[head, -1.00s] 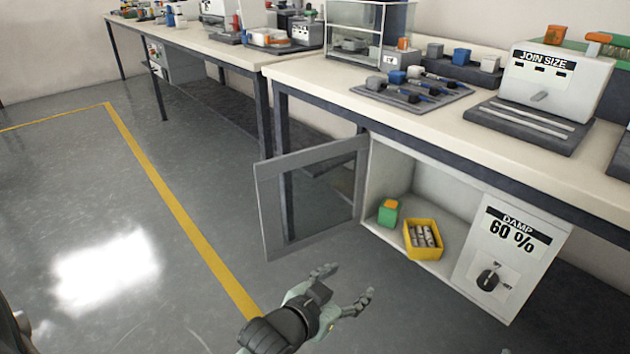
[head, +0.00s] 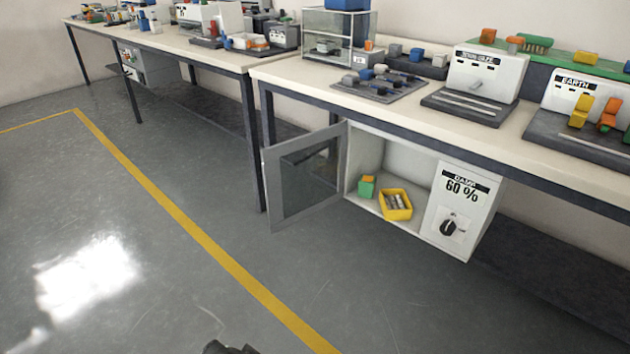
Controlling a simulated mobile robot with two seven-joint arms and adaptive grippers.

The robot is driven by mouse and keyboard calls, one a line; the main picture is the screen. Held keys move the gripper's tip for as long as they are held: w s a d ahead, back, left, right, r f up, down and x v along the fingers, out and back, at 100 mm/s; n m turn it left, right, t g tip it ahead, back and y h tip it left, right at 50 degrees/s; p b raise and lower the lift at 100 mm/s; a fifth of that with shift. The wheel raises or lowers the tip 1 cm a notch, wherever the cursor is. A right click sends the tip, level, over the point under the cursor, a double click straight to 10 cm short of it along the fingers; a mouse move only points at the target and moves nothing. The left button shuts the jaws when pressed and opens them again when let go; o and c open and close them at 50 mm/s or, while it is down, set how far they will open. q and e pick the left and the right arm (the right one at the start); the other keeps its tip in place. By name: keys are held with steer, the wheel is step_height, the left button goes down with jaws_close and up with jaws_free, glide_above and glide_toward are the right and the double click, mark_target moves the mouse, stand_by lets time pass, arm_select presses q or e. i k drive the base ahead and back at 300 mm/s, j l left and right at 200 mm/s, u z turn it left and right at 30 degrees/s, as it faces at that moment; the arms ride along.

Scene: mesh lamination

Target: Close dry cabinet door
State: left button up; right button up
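The dry cabinet (head: 470,185) hangs under the right workbench, its front panel reading "DAMP 60 %" above a black knob (head: 449,228). Its grey-framed door (head: 270,190) with a see-through pane stands open, hinged at the left side of the opening and swung out to the left. Inside are a green box with an orange top (head: 367,187) and a yellow tray (head: 396,211) holding several grey cylinders. Neither gripper's fingers show. Only a dark piece of my arm shows at the bottom edge, well apart from the door.
The floor in front of the cabinet and door is clear, with a yellow line (head: 190,221) on it. A table leg (head: 250,150) stands just behind the door. The benchtop (head: 290,75) above carries machines and small parts.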

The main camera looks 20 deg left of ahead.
mark_target(270, 156)
steer(key=j+z, duration=0.1)
steer(key=z, duration=1.35)
steer(key=k+j, duration=0.1)
steer(key=j, duration=0.35)
steer(key=k+j, duration=0.1)
steer(key=j, duration=0.4)
steer(key=k+j, duration=0.1)
steer(key=j, duration=0.35)
steer(key=k+j+z, duration=0.1)
steer(key=j, duration=0.35)
steer(key=k+j, duration=0.1)
steer(key=j, duration=0.4)
steer(key=k+j, duration=0.15)
steer(key=j, duration=0.3)
steer(key=k+j, duration=0.1)
steer(key=j, duration=0.35)
